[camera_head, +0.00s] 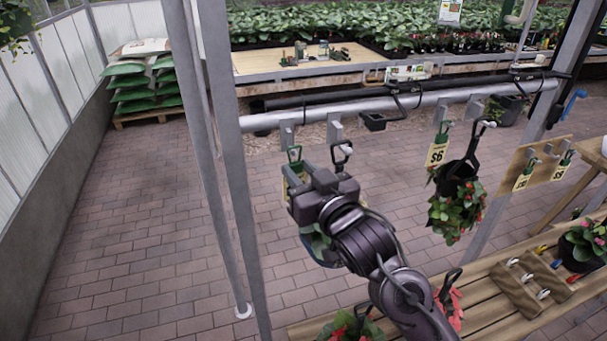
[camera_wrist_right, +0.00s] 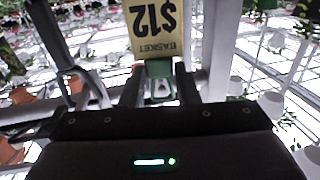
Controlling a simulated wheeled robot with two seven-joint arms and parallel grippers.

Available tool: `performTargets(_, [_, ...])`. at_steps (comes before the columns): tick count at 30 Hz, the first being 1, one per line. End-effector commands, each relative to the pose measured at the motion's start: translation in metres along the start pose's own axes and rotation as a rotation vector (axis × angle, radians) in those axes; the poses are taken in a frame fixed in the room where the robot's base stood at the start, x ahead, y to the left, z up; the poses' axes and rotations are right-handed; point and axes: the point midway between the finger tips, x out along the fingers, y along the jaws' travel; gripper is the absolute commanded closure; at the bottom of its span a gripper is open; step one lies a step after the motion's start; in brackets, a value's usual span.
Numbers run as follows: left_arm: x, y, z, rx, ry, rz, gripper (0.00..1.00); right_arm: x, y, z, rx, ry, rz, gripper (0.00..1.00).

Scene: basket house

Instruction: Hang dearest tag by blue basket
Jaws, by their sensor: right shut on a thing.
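My right gripper (camera_head: 312,184) is shut on a yellow price tag with a green clip top (camera_head: 294,154). In the right wrist view the tag (camera_wrist_right: 157,30) reads "$12 BASKET", upside down, with its green clip (camera_wrist_right: 158,72) between the fingers. The tag is close to the left grey hook (camera_head: 287,134) on the rail; I cannot tell whether its loop is on the hook. A black hanger (camera_head: 342,150) is at the hook to its right. A bluish basket rim (camera_head: 326,263) shows below, mostly hidden by my arm. My left gripper is not in view.
A black basket (camera_head: 457,171) with red flowers hangs right on the rail beside a "$6" tag (camera_head: 437,153). More tags (camera_head: 523,178) hang on a wooden board (camera_head: 540,162). A slatted bench (camera_head: 487,295) with plants stands below. The brick floor (camera_head: 140,240) at left is clear.

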Motion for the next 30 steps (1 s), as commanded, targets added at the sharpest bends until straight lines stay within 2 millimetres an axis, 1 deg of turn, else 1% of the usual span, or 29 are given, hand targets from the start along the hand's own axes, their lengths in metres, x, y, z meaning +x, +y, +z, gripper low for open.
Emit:
performTargets(5, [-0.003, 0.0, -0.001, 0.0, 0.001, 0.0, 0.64, 0.009, 0.001, -0.001, 0.0, 0.001, -0.001, 0.9])
performTargets(14, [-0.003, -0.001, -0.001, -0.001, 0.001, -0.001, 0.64, 0.009, 0.001, -0.001, 0.0, 0.0, -0.001, 0.9])
performTargets(22, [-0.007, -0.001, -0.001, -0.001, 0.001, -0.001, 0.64, 0.018, 0.003, -0.001, 0.0, 0.0, -0.001, 0.9])
performTargets(30, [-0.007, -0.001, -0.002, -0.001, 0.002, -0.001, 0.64, 0.018, 0.003, 0.0, 0.0, 0.0, -0.001, 0.9])
